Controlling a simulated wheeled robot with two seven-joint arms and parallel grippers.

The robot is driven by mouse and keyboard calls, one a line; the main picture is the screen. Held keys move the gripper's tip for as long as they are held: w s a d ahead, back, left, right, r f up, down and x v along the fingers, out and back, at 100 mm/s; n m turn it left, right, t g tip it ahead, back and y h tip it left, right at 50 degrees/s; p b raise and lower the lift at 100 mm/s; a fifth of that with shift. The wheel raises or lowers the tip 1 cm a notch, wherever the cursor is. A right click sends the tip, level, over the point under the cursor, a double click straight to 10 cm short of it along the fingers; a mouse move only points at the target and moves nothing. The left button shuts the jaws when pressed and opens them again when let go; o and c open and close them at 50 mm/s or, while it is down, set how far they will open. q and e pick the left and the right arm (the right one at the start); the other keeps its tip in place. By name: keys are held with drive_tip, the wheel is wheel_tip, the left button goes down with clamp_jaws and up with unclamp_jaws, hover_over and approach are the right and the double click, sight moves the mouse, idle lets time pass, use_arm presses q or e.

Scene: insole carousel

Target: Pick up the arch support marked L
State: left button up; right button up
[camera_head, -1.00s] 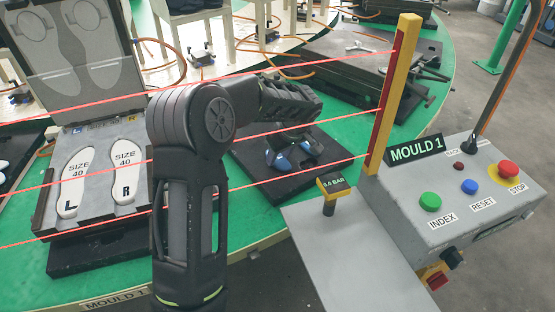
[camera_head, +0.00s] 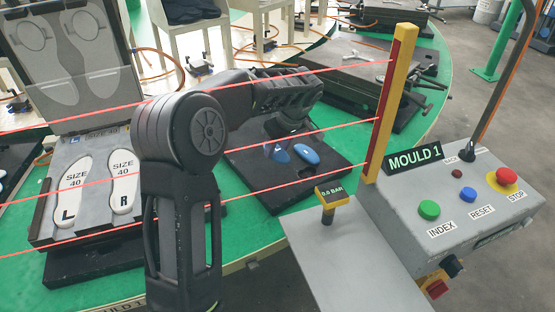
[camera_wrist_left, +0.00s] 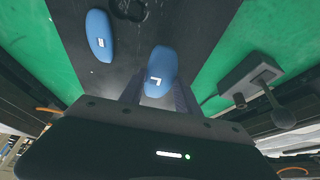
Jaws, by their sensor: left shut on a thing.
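The arch support marked L (camera_wrist_left: 160,72) is a blue oval piece with a white L, between the fingers of my left gripper (camera_wrist_left: 158,92) in the left wrist view. In the head view my left gripper (camera_head: 280,138) points down at this blue piece (camera_head: 278,154) over a dark plate; whether the piece touches the plate is unclear. My left gripper is shut on it. A second blue support (camera_head: 306,152) lies beside it on the plate; in the left wrist view this one (camera_wrist_left: 99,34) has a white mark too small to read. My right gripper is out of view.
An open mould (camera_head: 95,190) with insoles marked L and R stands at left. The dark plate (camera_head: 300,190) rests on a green carousel (camera_head: 245,230). Red beams cross to a yellow post (camera_head: 398,90). A grey control box (camera_head: 450,200) stands at right.

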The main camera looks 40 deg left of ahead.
sight(278, 152)
use_arm(q)
wheel_tip(278, 152, up, 4)
drive_tip(key=shift+f, duration=0.2)
idle(0.5)
